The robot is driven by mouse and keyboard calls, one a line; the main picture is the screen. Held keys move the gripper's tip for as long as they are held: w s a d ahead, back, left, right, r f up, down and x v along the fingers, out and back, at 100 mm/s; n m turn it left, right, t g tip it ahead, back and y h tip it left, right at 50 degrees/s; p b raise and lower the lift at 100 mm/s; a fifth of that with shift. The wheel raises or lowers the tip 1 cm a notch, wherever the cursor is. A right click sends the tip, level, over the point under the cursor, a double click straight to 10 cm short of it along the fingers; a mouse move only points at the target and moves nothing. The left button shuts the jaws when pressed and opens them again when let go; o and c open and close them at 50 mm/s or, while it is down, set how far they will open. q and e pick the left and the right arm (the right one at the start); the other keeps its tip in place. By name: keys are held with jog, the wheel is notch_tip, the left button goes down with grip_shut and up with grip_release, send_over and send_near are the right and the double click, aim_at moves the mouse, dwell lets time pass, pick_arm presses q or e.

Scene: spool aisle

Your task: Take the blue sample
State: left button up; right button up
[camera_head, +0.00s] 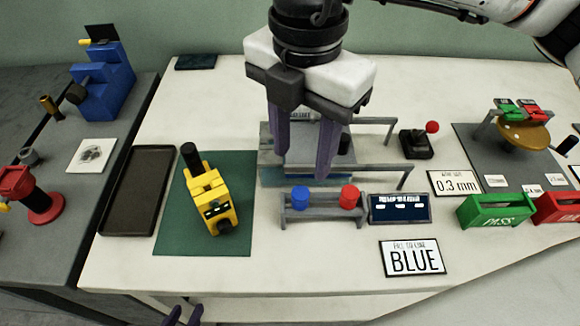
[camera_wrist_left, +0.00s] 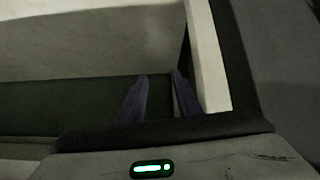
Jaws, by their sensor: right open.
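The blue sample (camera_head: 300,198) is a short blue cylinder in the left place of a small grey rack (camera_head: 323,217). A red cylinder (camera_head: 350,195) stands in the right place of the same rack. My right gripper (camera_head: 303,168) hangs over the table with its purple fingers apart and empty. In the picture its fingertips are just above the blue sample, and I see no contact. My left gripper (camera_head: 184,317) is low at the bottom edge, in front of the table. Its two fingers also show apart and empty in the left wrist view (camera_wrist_left: 160,85).
A grey frame with rails (camera_head: 375,168) stands behind the rack. A dark display (camera_head: 400,209) is right of it, and a card reading BLUE (camera_head: 412,258) lies in front. A yellow device (camera_head: 210,198) stands on a green mat (camera_head: 170,235) at left. Green (camera_head: 497,210) and red bins are at right.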

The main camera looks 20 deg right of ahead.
aim_at(300, 193)
jog(key=f, duration=0.1)
jog(key=s+f, duration=0.1)
jog(key=f, duration=0.1)
jog(key=shift+f, duration=0.3)
jog(key=shift+w+f, duration=0.1)
jog(key=shift+f, duration=0.15)
notch_tip(300, 193, down, 4)
jog(key=shift+w+a+f+p, duration=0.1)
jog(key=shift+f+p, duration=0.05)
jog(key=shift+p, duration=0.45)
jog(key=shift+f, duration=0.5)
jog(key=c, duration=1.1)
pick_arm(q)
jog(key=shift+s+a+r, duration=0.15)
jog(key=shift+s, duration=0.7)
pick_arm(e)
jog(key=shift+c, duration=0.2)
